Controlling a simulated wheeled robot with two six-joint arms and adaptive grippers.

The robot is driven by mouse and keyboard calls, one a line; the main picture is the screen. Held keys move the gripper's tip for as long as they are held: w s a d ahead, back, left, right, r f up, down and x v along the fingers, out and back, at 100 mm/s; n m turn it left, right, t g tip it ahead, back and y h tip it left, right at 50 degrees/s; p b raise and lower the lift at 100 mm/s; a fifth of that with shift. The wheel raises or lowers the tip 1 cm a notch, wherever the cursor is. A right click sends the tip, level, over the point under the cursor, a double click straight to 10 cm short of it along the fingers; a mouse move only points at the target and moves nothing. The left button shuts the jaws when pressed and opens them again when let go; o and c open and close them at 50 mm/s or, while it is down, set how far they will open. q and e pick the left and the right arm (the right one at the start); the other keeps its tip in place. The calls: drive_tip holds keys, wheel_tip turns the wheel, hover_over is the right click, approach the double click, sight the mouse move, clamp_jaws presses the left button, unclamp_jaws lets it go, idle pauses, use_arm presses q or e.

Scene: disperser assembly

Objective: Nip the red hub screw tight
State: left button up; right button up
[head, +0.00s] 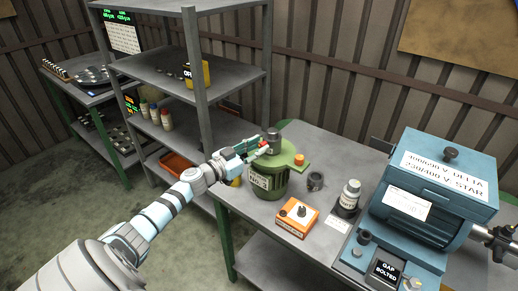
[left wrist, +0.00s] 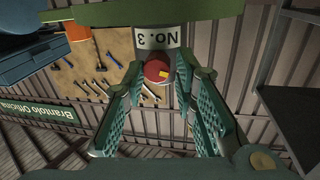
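A green pot (head: 265,181) labelled "No. 3" stands on the bench, with a dark grey hub (head: 273,137) on top. The red hub screw (head: 264,143) sticks out of the hub's side towards my left gripper (head: 257,146). In the left wrist view the red screw (left wrist: 156,71) shows a round head with a yellow mark. My left gripper (left wrist: 159,78) is open, its green padded fingers on either side of the screw head. A gap shows between fingers and screw; whether a tip touches is unclear. My right gripper is not in view.
An orange block (head: 297,217), a small dark ring (head: 315,181) and a white-labelled bottle (head: 350,195) stand right of the pot. A large blue machine (head: 425,210) fills the bench's right side. A grey shelf rack (head: 197,85) stands behind my left arm.

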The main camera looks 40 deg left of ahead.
use_arm(q)
clamp_jaws()
drive_tip(key=shift+d, duration=0.2)
drive_tip(key=shift+a, duration=0.15)
